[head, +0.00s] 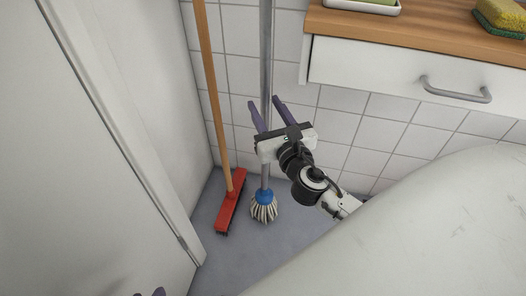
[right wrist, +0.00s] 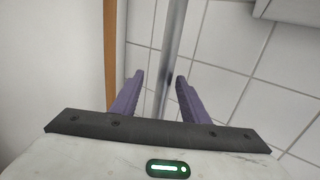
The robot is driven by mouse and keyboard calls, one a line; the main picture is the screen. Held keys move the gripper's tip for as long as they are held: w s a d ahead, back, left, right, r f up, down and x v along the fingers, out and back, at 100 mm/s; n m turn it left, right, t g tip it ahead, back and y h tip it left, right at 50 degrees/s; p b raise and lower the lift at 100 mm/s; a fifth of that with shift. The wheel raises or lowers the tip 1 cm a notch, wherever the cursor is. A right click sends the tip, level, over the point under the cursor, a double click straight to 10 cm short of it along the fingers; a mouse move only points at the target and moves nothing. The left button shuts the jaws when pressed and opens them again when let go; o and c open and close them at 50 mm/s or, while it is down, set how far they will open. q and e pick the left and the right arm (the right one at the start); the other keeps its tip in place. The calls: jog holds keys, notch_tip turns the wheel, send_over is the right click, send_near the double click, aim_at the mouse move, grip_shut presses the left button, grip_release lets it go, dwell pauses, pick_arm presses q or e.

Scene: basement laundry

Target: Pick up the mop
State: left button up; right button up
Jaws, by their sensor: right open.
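The mop has a grey metal handle (head: 266,60), a blue hub and a head of pale strings (head: 264,211) on the floor. It stands upright near the tiled wall. My right gripper (head: 263,101) is open at the handle, with its two purple fingers on either side of it in the picture. In the right wrist view the handle (right wrist: 174,50) runs between the fingers (right wrist: 160,76), closer to the right one. I cannot tell how deep it lies between them.
A red broom (head: 231,203) with a wooden handle (head: 212,90) leans just left of the mop. A white door (head: 80,160) is at the left. A wooden counter (head: 420,35) with a drawer (head: 400,75) juts out at the upper right, holding a dish and sponge.

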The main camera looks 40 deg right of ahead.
jog(key=shift+x, duration=0.85)
jog(key=shift+w+d+f, duration=0.15)
jog(key=shift+w+f, duration=0.05)
jog(key=shift+w, duration=0.1)
jog(key=x, duration=0.1)
jog(key=b+x, duration=0.2)
jog(key=shift+w+d+f, duration=0.2)
jog(key=shift+d+f, duration=0.05)
jog(key=shift+d, duration=0.15)
jog(key=shift+w+d, duration=0.1)
jog(key=shift+w, duration=0.4)
grip_shut()
pick_arm(q)
jog(key=shift+w+d+r+t+h, duration=0.25)
jog(key=shift+d+r+t+h, duration=0.35)
jog(key=shift+r, duration=0.3)
pick_arm(e)
jog(key=shift+r, duration=0.15)
